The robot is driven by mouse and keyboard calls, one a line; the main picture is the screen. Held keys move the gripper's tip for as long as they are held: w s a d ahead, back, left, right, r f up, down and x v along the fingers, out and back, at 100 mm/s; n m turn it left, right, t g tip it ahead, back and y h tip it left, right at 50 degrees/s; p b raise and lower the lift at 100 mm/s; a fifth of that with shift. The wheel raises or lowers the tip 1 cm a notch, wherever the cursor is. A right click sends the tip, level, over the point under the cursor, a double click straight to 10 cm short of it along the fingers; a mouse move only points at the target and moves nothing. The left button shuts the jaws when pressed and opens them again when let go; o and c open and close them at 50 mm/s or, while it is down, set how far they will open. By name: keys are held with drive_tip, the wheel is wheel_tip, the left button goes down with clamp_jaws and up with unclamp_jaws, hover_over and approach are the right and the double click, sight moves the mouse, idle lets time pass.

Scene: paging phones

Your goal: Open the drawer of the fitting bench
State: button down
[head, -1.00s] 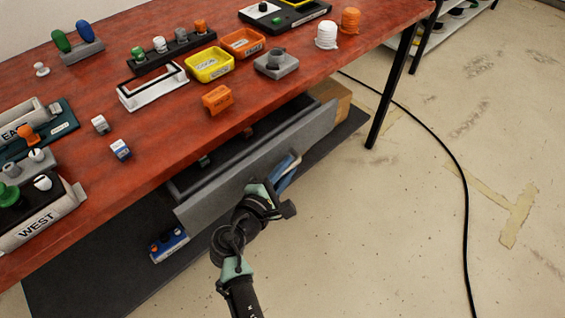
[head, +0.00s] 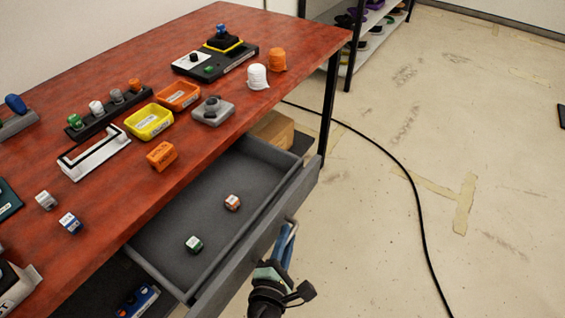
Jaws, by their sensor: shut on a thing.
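The fitting bench (head: 105,120) has a red-brown top and dark legs. Its grey drawer (head: 165,240) stands pulled well out below the front edge, and its floor shows. Inside lie a small block with a green face (head: 194,244) and one with an orange-red face (head: 232,202). My gripper (head: 287,240) is at the outer side of the drawer front, shut on the drawer's metal handle (head: 293,228). Much of the handle is hidden by the blue fingers.
On the bench top stand a yellow bin (head: 149,122), an orange bin (head: 178,95) and several small parts. A cardboard box (head: 273,134) sits under the bench. A black cable (head: 399,172) crosses the open floor at the right.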

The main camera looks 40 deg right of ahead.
drive_tip(key=shift+a+f, duration=0.1)
drive_tip(key=c, duration=1.1)
unclamp_jaws()
drive_tip(key=shift+s, duration=0.1)
drive_tip(key=v, duration=1.3)
drive_tip(key=shift+p, duration=0.3)
